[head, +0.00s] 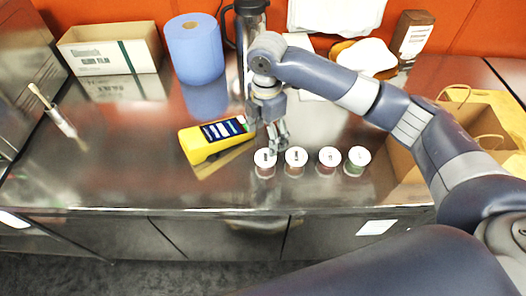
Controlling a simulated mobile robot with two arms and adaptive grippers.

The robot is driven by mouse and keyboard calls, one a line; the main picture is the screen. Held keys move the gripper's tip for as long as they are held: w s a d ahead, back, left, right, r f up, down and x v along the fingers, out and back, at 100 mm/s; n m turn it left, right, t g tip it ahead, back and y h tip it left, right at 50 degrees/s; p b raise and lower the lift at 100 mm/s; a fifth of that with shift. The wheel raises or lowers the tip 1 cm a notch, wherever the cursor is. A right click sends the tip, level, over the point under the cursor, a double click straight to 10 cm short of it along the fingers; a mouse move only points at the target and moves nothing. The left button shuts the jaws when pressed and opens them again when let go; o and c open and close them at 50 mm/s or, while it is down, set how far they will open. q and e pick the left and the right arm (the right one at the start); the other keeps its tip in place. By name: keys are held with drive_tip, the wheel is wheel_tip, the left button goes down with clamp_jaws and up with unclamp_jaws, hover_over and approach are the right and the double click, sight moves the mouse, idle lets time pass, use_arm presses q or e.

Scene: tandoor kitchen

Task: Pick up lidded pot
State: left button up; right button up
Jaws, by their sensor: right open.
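Several small lidded pots stand in a row near the front edge of the steel counter, each with a white lid marked in dark print. The leftmost pot (265,163) looks reddish-brown, with another brownish pot (295,162) beside it. My right gripper (279,146) is open and points down just behind and above the two leftmost pots. It appears empty, and I cannot tell whether it touches a lid. My left gripper is not in view.
A yellow card terminal (205,143) lies left of the gripper. Behind are a blue paper roll (194,50), a film box (110,52) and a dark-handled flask (250,25). A brush (60,120) lies left; a paper bag (480,115) stands right. The front-left counter is clear.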

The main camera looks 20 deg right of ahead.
sight(266, 156)
drive_tip(key=f, duration=0.3)
drive_tip(key=shift+s+f+p, duration=0.3)
drive_tip(key=shift+s+f, duration=0.05)
drive_tip(key=shift+s, duration=0.05)
drive_tip(key=shift+w+f, duration=0.1)
drive_tip(key=shift+f, duration=0.5)
wheel_tip(266, 156, down, 4)
drive_tip(key=shift+a+f+p, duration=0.1)
drive_tip(key=shift+f+p, duration=0.1)
drive_tip(key=shift+p, duration=0.8)
drive_tip(key=shift+f, duration=0.15)
drive_tip(key=c, duration=0.8)
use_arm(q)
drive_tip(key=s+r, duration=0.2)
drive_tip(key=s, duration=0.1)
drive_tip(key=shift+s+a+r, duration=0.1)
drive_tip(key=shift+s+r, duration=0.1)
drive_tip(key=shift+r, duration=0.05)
use_arm(e)
drive_tip(key=c, duration=0.5)
